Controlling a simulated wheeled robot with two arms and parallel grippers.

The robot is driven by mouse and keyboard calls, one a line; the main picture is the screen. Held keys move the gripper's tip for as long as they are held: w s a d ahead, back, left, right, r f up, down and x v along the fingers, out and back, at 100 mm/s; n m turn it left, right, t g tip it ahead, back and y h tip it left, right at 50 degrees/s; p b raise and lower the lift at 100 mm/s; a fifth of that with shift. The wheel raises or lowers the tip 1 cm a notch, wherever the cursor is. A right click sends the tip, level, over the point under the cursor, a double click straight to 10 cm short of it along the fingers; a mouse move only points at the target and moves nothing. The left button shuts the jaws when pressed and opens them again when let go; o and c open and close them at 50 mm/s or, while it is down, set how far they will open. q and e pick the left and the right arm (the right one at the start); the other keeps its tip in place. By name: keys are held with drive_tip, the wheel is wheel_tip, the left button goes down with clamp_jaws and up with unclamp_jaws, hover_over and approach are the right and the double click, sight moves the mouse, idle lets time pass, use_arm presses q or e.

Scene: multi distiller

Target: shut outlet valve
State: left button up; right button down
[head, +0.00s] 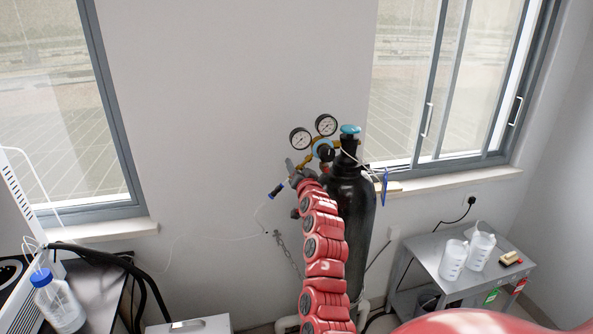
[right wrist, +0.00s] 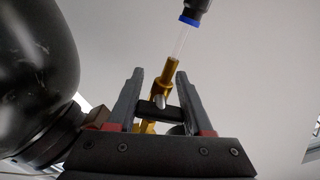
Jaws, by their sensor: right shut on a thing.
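A black gas cylinder (head: 350,205) stands against the wall, with a light blue knob (head: 350,129) on top. A brass regulator with two round gauges (head: 301,139) and a blue-ringed knob (head: 322,149) is attached to its neck. My right gripper (head: 294,168) is at the outlet side of the regulator. In the right wrist view the gripper (right wrist: 158,92) is shut on the black outlet valve handle (right wrist: 156,111), which sits across the brass outlet fitting (right wrist: 168,75). In the head view my gripper hides most of the outlet valve. My left gripper is out of view.
A thin tube with a dark blue connector (head: 277,190) runs from the outlet. A grey cart (head: 420,262) with white bottles (head: 453,260) stands at the right. A blue-capped bottle (head: 58,302) stands at the lower left. Wall left of the regulator is clear.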

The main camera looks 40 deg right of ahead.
drive_tip(key=shift+m, duration=0.5)
drive_tip(key=shift+c, duration=1.5)
unclamp_jaws()
drive_tip(key=shift+s+a+f, duration=0.1)
drive_tip(key=shift+s+a, duration=0.2)
drive_tip(key=shift+s, duration=0.1)
drive_tip(key=b+v, duration=0.6)
drive_tip(key=v, duration=1)
drive_tip(key=shift+s, duration=0.2)
